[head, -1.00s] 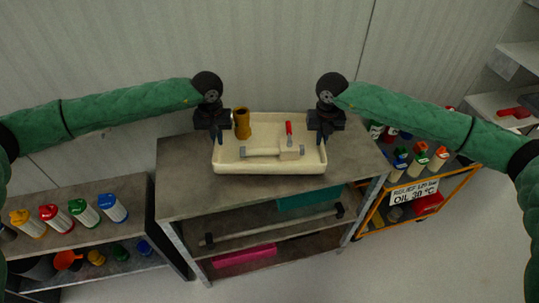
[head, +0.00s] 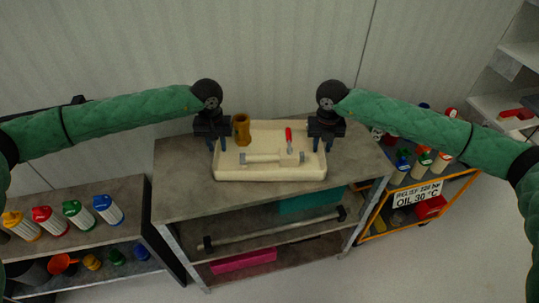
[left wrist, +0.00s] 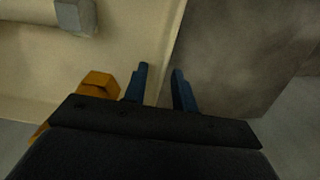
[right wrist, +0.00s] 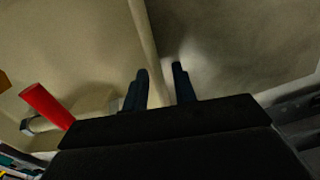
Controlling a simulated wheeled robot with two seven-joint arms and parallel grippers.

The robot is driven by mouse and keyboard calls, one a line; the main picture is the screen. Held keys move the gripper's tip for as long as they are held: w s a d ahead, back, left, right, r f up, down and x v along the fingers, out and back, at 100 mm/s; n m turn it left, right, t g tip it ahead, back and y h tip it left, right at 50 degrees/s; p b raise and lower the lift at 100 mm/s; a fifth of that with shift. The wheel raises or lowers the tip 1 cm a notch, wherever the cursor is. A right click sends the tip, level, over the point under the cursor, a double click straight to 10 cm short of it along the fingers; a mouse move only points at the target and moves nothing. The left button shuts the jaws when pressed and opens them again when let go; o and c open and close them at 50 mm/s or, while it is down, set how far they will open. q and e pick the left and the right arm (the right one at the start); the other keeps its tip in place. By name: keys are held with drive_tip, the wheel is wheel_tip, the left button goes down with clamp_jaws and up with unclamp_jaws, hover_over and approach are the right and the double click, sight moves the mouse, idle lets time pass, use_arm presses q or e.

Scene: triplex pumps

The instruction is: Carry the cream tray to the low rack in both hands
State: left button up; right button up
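The cream tray (head: 270,175) sits on the grey top of a shelf unit (head: 175,190). A brass cylinder (head: 242,129), a bar with grey ends (head: 262,158) and a red-handled piece (head: 289,140) are in it. My left gripper (head: 217,146) is at the tray's left wall; in the left wrist view the tray's wall (left wrist: 170,60) runs between its spread fingers. My right gripper (head: 321,144) is at the right wall; in the right wrist view the wall (right wrist: 147,40) runs between its fingers, with gaps visible. Which unit is the low rack is unclear.
A lower shelf unit (head: 85,240) with several coloured-cap bottles stands at the left. An orange cart (head: 455,192) with bottles and a sign (head: 418,194) stands at the right. Below the top are a teal box (head: 310,200) and a pink box (head: 245,260). The wall is close behind.

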drive_tip(key=shift+r, duration=0.1)
use_arm(q)
wheel_tip(320, 180, up, 12)
use_arm(e)
wheel_tip(320, 180, up, 12)
idle(1.0)
use_arm(q)
drive_tip(key=shift+f, duration=0.1)
use_arm(e)
drive_tip(key=shift+f, duration=0.2)
